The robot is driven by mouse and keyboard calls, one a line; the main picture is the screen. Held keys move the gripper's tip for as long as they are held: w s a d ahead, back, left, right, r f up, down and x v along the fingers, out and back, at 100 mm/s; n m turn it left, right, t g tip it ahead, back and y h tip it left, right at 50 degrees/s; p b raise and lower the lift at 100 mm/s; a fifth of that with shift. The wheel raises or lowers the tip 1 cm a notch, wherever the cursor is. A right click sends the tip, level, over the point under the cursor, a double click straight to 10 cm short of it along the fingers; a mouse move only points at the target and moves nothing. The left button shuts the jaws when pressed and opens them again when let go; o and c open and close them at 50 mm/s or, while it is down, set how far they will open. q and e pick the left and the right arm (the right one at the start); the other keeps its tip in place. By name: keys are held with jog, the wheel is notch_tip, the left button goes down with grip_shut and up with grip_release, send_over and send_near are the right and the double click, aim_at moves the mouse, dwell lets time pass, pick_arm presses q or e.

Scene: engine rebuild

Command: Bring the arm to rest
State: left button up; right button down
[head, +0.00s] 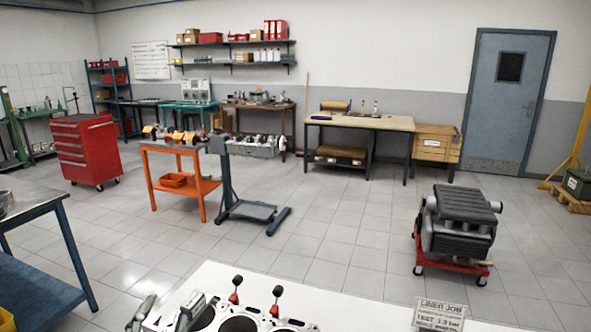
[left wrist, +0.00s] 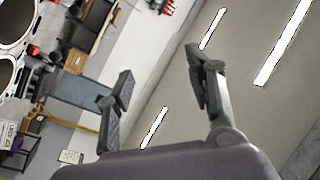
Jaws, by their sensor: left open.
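My left gripper (head: 165,313) shows at the bottom edge of the head view, left of the cylinder bores of a grey engine block (head: 237,323). Its two fingers stand apart with nothing between them. In the left wrist view the same gripper (left wrist: 158,68) is open and empty, its fingers against the wall and the ceiling with its light strips. Bores of the block show at the upper left of that view. The rest of the left arm is out of sight. My right gripper is in neither view.
Beyond are a dark engine on a red dolly (head: 455,230), an orange table (head: 180,180) and a red tool cabinet (head: 85,150). Open tiled floor lies between.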

pick_arm(q)
jog(key=s+a+f+n+g+y, duration=0.1)
jog(key=s+f+n+g, duration=0.1)
jog(key=s+f+g, duration=0.45)
jog(key=s+a+f+n+g, duration=0.1)
jog(key=s+f+n+g, duration=0.15)
jog(key=f, duration=0.75)
jog(key=s+d+f+n+g+h, duration=0.1)
jog(key=s+d+f+g, duration=0.25)
jog(key=s, duration=0.35)
jog(key=s+d+f+g+h, duration=0.1)
jog(key=s+d+f+g, duration=0.15)
jog(key=s+f, duration=0.4)
notch_tip(320, 180, down, 26)
jog(key=s+g+b, duration=0.2)
jog(key=s+a+f+b, duration=0.1)
jog(key=s+a+f, duration=0.1)
jog(key=s+f, duration=0.6)
jog(key=s+a+f+g+b, duration=0.1)
jog(key=s+a+f, duration=0.1)
jog(key=s+f, duration=0.7)
jog(key=shift+f, duration=0.95)
